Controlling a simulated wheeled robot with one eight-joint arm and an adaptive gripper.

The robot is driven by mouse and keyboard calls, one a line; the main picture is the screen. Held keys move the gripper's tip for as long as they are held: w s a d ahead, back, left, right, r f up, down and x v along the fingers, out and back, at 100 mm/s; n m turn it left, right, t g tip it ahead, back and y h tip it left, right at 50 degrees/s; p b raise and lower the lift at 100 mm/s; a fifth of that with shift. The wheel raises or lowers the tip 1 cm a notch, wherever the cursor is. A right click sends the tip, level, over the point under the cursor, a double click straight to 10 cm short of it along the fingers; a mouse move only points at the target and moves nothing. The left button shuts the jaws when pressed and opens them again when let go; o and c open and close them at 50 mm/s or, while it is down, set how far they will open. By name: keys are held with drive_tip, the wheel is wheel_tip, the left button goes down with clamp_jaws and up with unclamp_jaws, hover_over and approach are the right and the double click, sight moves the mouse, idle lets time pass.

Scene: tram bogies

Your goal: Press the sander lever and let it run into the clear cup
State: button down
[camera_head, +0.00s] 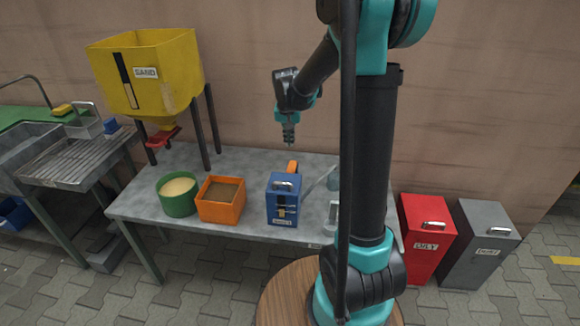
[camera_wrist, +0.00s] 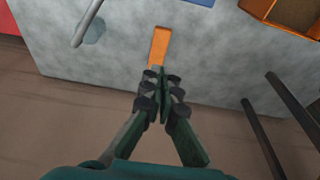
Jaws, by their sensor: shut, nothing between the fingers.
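The blue sander box (camera_head: 283,205) stands on the grey table, and only its edge shows at the top of the wrist view (camera_wrist: 200,2). An orange lever (camera_head: 292,167) sticks out behind it; it also shows in the wrist view (camera_wrist: 159,45). My gripper (camera_head: 289,142) is shut and empty, pointing down above the lever, apart from it in the head view. A pale spout (camera_head: 318,181) slants from the box's right side. A bluish see-through thing, apparently the clear cup (camera_head: 333,178), is by the spout's end, partly hidden by my arm. Its contents cannot be made out.
On the table (camera_head: 155,228), a green round tub (camera_head: 177,204) and an orange bin (camera_head: 221,211) stand left of the blue box. A yellow sand hopper (camera_head: 150,75) on legs rises at the back left. Red (camera_head: 425,245) and grey (camera_head: 480,250) bins stand on the floor at right.

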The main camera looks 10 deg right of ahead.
sight(290, 171)
drive_tip(key=x, duration=0.8)
drive_tip(key=s+x, duration=0.1)
drive_tip(key=x, duration=0.3)
drive_tip(key=shift+a+f, duration=0.15)
drive_tip(key=shift+f, duration=0.55)
